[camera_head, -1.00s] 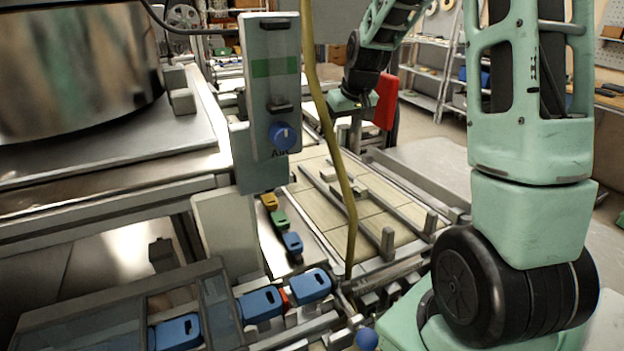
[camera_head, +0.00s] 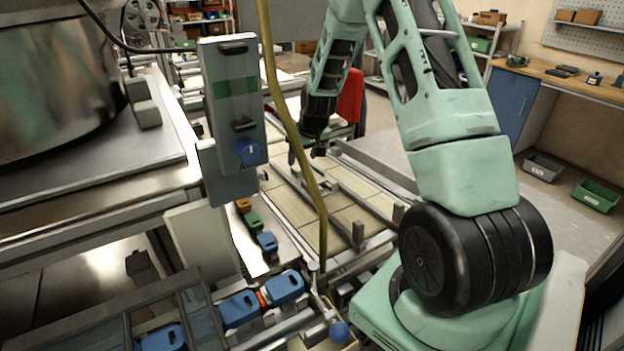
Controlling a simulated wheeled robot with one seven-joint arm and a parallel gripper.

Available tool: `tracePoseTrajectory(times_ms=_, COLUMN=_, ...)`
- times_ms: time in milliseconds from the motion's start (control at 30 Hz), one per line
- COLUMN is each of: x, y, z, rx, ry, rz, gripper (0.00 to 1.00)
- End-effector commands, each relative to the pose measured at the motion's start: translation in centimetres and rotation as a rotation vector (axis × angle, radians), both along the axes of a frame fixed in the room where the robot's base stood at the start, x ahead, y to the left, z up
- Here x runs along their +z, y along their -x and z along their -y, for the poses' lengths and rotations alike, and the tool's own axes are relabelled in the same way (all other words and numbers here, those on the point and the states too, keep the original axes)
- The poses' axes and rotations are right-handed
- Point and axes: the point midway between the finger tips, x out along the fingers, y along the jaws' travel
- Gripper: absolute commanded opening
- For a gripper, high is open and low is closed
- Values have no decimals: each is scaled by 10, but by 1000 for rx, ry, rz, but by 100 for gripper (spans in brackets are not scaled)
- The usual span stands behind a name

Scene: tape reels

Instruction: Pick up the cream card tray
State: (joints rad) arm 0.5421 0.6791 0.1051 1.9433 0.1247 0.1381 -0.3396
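My gripper (camera_head: 306,152) is small and dark at the end of my green arm, upper middle, pointing down over the far part of a railed bed. Its two fingers look apart, with nothing seen between them. The bed has a beige tiled surface (camera_head: 345,215) below and in front of the gripper. I cannot make out a separate cream card tray; I cannot tell whether the beige pieces on the bed are it.
A yellow hose (camera_head: 290,125) hangs before the bed. A grey control post (camera_head: 232,100) with a blue knob stands left. Blue cases (camera_head: 285,286) line the front conveyor. A large metal drum (camera_head: 55,80) is at upper left. A red panel (camera_head: 350,95) stands behind the gripper.

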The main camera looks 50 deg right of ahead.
Motion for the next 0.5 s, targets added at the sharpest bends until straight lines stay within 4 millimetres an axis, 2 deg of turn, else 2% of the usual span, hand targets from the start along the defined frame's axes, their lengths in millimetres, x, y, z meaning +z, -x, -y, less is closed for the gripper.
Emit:
tracePoseTrajectory(times_ms=300, x=-36, y=-9, z=5, rx=-1, ry=-2, rz=-2, gripper=58)
tracePoseTrajectory(times_ms=500, x=-45, y=-12, z=6, rx=-1, ry=-2, rz=-2, gripper=58)
